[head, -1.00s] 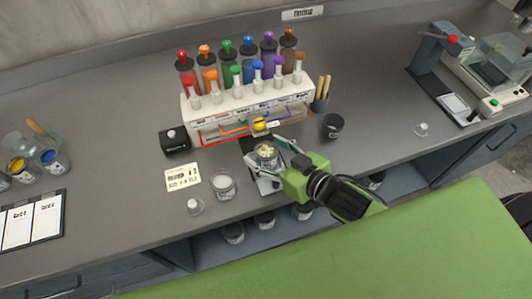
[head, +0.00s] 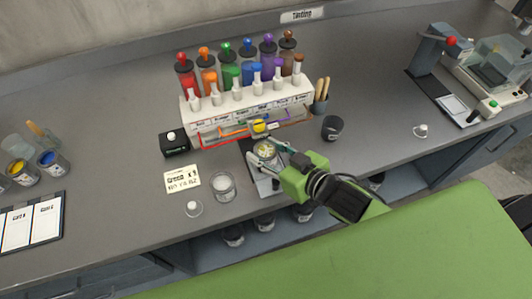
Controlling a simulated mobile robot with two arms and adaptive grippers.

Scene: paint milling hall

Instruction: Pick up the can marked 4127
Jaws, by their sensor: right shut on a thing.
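My right gripper (head: 274,153) comes in from the lower right, its fingers closed around a small round open can (head: 266,149) with pale yellowish contents. The can is upright over a dark, flat-plated device (head: 264,178) in front of the dispenser rack. I cannot tell whether it touches the device. No number 4127 is readable on it or on any other can. My left gripper is not in view.
The rack (head: 250,102) of coloured bottles stands close behind the gripper. A glass jar (head: 222,186) and a label card (head: 183,179) lie left of it; a dark cup (head: 332,127) stands right. Paint cans (head: 53,164) are far left. Several cans (head: 233,235) stand under the bench.

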